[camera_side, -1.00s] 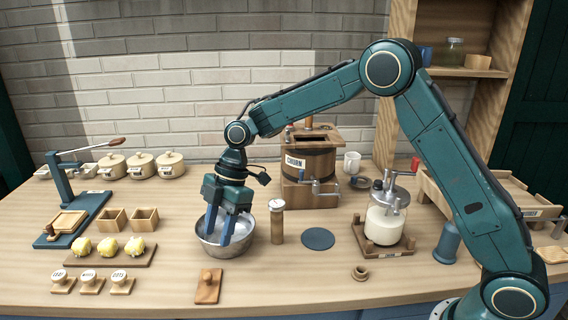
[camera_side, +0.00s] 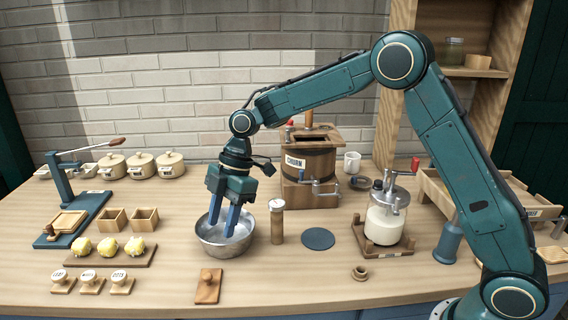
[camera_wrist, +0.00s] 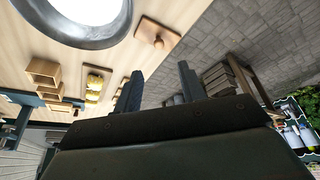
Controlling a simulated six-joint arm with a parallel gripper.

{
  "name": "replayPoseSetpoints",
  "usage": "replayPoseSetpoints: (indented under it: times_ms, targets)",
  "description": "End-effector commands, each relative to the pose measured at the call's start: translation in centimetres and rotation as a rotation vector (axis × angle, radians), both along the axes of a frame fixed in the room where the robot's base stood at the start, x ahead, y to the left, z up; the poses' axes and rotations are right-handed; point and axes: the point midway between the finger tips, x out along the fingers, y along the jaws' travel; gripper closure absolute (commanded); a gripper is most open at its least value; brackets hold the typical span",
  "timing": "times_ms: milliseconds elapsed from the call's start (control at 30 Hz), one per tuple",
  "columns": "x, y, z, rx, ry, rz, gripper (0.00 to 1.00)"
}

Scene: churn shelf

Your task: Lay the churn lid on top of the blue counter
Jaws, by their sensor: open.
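The churn lid appears to be the flat wooden plate with a round knob (camera_side: 207,288), lying near the table's front edge, just in front of the steel bowl. It also shows in the wrist view (camera_wrist: 158,34), beyond my fingers. The blue counter appears to be the flat round blue disc (camera_side: 318,238), lying bare on the table right of the bowl. My gripper (camera_side: 222,229) is open and empty, pointing down with its fingertips over the bowl, behind the lid. Its two fingers (camera_wrist: 158,90) stand apart in the wrist view.
The steel bowl (camera_side: 210,250) holds something pale. A capped wooden cylinder (camera_side: 277,222) stands between bowl and disc. The churn (camera_side: 320,164) stands behind, with a dark opening on top. A glass jar with a crank (camera_side: 384,227) is right of the disc. A small wooden ring (camera_side: 360,273) lies in front.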

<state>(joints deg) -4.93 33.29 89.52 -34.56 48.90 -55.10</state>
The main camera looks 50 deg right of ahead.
Motion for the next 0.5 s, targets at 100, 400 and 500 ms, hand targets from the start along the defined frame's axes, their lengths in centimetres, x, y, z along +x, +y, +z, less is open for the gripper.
replayPoseSetpoints:
  times_ms: [100, 400, 500]
  targets:
    - [-0.8, -0.7, 1.7, -0.011, -0.005, -0.057, 0.6]
    - [-5.1, -3.4, 7.1, -0.046, -0.016, -0.311, 0.6]
    - [-6.9, -4.5, 8.8, -0.053, -0.02, -0.407, 0.6]
